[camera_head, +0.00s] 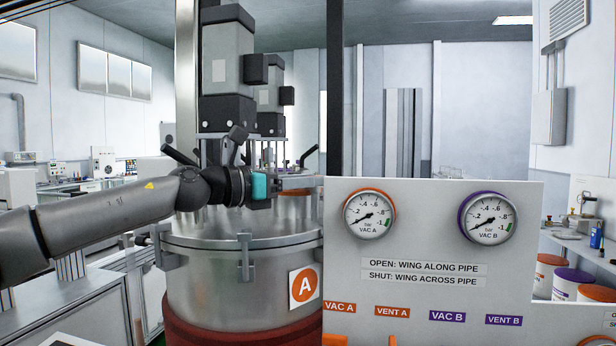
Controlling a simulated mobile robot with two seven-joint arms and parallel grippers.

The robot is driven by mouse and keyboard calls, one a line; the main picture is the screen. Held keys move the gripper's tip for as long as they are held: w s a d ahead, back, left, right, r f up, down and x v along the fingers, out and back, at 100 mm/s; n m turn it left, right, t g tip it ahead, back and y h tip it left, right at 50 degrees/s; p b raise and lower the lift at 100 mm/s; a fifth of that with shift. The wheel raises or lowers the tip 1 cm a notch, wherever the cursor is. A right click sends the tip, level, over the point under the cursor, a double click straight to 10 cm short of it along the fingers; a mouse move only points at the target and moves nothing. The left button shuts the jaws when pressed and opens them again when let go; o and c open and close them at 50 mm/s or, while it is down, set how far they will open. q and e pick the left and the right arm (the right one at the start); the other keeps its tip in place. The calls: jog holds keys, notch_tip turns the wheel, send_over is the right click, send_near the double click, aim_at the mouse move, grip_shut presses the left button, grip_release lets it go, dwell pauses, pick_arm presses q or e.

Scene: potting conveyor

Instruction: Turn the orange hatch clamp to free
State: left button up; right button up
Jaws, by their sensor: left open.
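A steel vessel (210,275) with a round lid and an orange A label (304,286) stands left of centre. I cannot pick out the orange hatch clamp; the lid top is largely hidden by my left arm and gripper. My left gripper (300,184) is open above the right part of the lid, its fingers pointing right toward the edge of the gauge panel. I cannot tell whether anything is between its fingers. Black-tipped handles stick up behind my left wrist. My right gripper is not in view.
A pale panel (420,250) stands close at right, with the VAC A gauge (368,215) and the VAC B gauge (487,218). Dark motor units (228,70) rise above the lid, behind my wrist. Orange and purple-lidded buckets (566,283) stand at far right.

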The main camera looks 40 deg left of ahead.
pick_arm(q)
grip_shut()
dwell(0.6)
